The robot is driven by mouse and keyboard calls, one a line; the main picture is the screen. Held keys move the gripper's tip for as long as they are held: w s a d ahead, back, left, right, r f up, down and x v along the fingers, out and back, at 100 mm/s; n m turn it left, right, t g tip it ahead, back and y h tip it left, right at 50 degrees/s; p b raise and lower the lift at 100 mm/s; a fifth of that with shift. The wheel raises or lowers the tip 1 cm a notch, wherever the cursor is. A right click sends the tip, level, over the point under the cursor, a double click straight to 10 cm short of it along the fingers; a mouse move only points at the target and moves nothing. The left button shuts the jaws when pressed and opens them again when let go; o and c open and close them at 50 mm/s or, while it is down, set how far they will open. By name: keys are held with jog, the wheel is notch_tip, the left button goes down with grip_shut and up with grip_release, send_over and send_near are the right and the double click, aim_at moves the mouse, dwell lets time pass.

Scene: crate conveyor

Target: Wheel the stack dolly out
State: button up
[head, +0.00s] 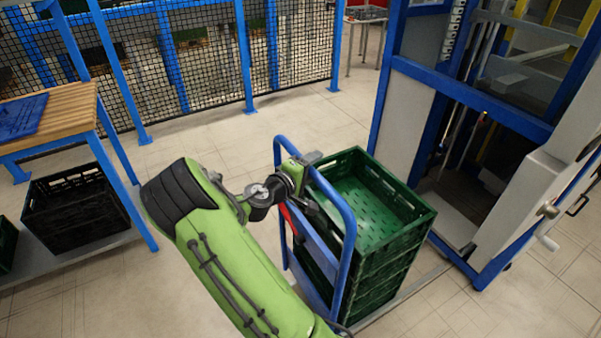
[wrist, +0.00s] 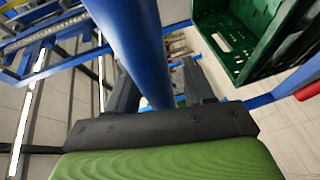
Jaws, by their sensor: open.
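The stack dolly has a tall blue tube handle (head: 347,215), seen in the head view just left of a stack of several green crates (head: 385,265). The top crate looks empty. My gripper (head: 312,158) is at the handle's upper part. In the wrist view, the blue handle tube (wrist: 128,40) runs between the two dark fingers of my gripper (wrist: 160,85), which are open around it. I cannot tell whether either finger touches the tube. A green crate (wrist: 243,45) shows at the upper right there. The dolly's base is mostly hidden by the crates and my arm.
A blue-framed machine (head: 468,102) with an open bay stands close right of the stack. A wooden-topped bench (head: 70,108) with a black crate (head: 75,208) below is at the left. A mesh fence (head: 200,65) closes the back. Floor between bench and dolly is clear.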

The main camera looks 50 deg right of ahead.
jog(key=s+a+r+p, duration=0.1)
jog(key=a+r+p, duration=0.1)
jog(key=a, duration=1.2)
jog(key=shift+s+a+r, duration=0.2)
jog(key=shift+a+r, duration=0.15)
